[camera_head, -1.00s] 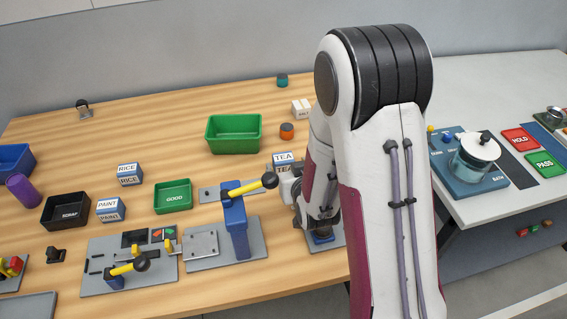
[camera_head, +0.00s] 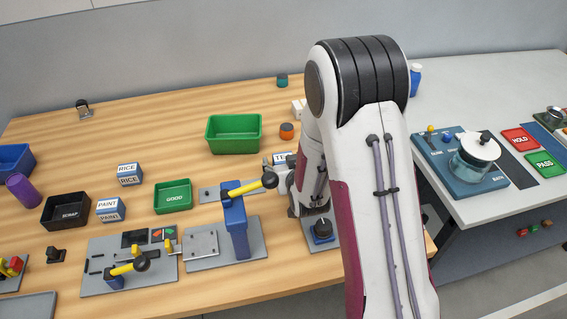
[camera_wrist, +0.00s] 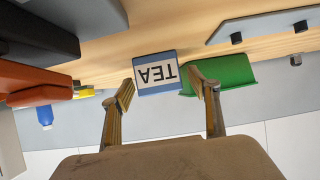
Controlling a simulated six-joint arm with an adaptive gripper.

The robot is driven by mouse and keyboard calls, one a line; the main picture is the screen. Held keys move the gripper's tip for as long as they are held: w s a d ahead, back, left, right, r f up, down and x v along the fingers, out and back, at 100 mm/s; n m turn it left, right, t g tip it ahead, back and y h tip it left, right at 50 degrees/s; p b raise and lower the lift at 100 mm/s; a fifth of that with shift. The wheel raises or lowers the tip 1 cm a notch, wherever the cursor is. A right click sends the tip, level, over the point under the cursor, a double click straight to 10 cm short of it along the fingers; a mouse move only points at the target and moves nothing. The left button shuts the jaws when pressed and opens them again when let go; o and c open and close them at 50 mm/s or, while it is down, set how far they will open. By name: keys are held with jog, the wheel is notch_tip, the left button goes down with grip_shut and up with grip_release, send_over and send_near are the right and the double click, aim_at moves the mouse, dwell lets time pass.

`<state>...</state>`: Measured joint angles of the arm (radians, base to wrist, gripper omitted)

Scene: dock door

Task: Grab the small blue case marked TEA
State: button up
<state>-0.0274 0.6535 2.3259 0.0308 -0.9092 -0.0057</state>
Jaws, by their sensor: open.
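The small blue case marked TEA (camera_head: 280,158), with a white label, stands on the wooden bench behind my arm in the head view. My gripper (camera_wrist: 163,90) is open, with one finger to each side of the case in the picture. The case appears to lie just beyond the fingertips, and I see no contact. In the head view my arm hides most of the gripper.
A yellow-handled blue clamp (camera_head: 236,220) stands close to the left of my wrist. The green bin (camera_head: 233,133) and an orange-brown object (camera_head: 287,131) are behind the case. Blue-and-white RICE (camera_head: 129,175) and PAINT (camera_head: 110,210) cases stand farther left.

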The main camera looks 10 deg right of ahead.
aim_at(283, 157)
jog(key=shift+w+f, duration=0.15)
jog(key=shift+w, duration=0.1)
dwell(0.3)
jog(key=c, duration=1.2)
jog(key=shift+c, duration=0.2)
jog(key=shift+r, duration=5.05)
